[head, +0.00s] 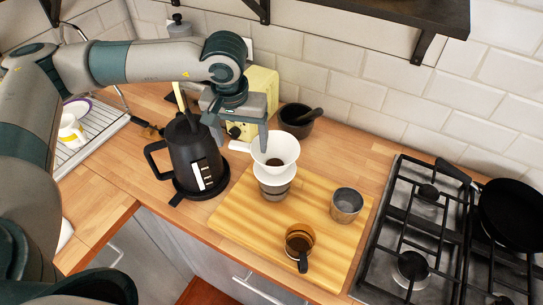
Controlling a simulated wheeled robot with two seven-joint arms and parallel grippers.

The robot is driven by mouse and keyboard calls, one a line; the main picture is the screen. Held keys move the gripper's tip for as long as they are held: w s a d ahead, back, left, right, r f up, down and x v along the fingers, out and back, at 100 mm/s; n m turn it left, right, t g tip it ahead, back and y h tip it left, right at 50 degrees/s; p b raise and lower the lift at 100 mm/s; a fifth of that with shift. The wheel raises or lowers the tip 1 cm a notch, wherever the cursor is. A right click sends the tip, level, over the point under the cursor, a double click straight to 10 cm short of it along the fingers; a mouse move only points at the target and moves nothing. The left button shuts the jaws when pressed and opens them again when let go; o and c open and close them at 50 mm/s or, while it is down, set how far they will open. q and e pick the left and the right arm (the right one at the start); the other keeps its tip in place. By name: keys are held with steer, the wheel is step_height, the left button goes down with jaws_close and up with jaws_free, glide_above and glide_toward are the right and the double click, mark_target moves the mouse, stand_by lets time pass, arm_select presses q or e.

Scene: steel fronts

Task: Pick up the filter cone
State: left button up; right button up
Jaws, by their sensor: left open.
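The white filter cone (288,148) sits upright on a grey cup (275,190) at the back left of a wooden board (325,188). A dark spot shows inside the cone, and its handle (238,146) points left. My left gripper (240,143) points down over the cone's left side, open and empty. Its right finger overlaps the cone's left rim in the head view, and its left finger is beyond the handle, near the kettle. I cannot tell whether either finger touches the cone. My right gripper is not in view.
A black kettle (190,158) stands close left of the gripper. A dark mortar with pestle (298,122) and a yellow toaster (262,88) are behind. A metal cup (346,204) and an amber glass mug (299,240) share the board. A gas hob (413,265) with a pan (512,213) is right.

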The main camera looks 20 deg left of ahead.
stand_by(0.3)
arm_select(q)
steer(key=shift+c, duration=0.9)
steer(key=c, duration=1.5)
steer(key=shift+r, duration=0.1)
